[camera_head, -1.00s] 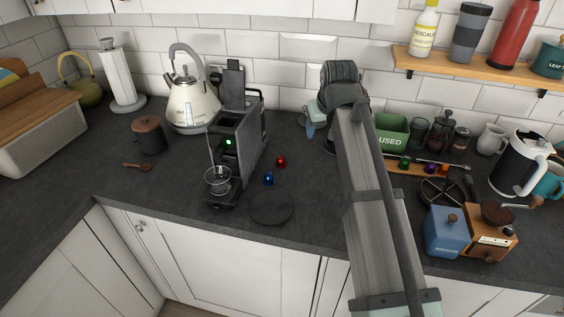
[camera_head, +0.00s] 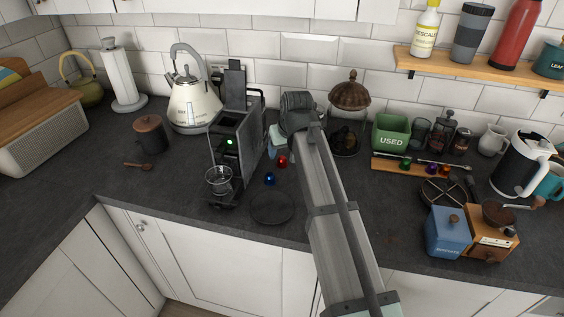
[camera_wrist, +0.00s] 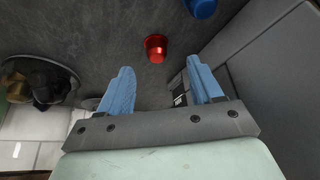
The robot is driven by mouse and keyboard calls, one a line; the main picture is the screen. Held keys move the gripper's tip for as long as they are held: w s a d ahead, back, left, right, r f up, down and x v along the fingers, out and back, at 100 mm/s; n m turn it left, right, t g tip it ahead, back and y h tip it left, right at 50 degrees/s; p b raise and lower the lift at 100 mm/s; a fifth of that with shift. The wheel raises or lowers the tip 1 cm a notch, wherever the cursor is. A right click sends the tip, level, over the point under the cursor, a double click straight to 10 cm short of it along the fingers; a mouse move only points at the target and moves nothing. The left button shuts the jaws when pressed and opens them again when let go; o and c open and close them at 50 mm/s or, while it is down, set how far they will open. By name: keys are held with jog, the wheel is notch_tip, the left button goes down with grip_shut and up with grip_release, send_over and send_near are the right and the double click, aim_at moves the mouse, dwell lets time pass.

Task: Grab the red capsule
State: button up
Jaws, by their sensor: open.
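The red capsule (camera_head: 282,160) stands on the dark worktop just right of the coffee machine. In the wrist view the red capsule (camera_wrist: 156,48) lies ahead of and between the blue fingertips, nothing touching it. My gripper (camera_wrist: 158,80) is open and empty. In the head view my gripper (camera_head: 277,146) is beside the capsule and close behind it, its fingers partly hidden. A blue capsule (camera_head: 269,178) stands a little in front of the red one; this blue capsule (camera_wrist: 201,7) is at the top edge of the wrist view.
The coffee machine (camera_head: 236,140) stands close on the left; its grey side (camera_wrist: 270,70) fills the right of the wrist view. A round dark disc (camera_head: 272,207) lies in front. A lidded glass jar (camera_head: 347,115) stands behind to the right. More capsules sit on a wooden strip (camera_head: 425,171).

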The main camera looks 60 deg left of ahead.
aim_at(282, 158)
jog(key=shift+w+x, duration=0.2)
jog(key=shift+x, duration=2.6)
jog(key=shift+c, duration=0.4)
jog(key=c, duration=1)
jog(key=shift+r, duration=0.15)
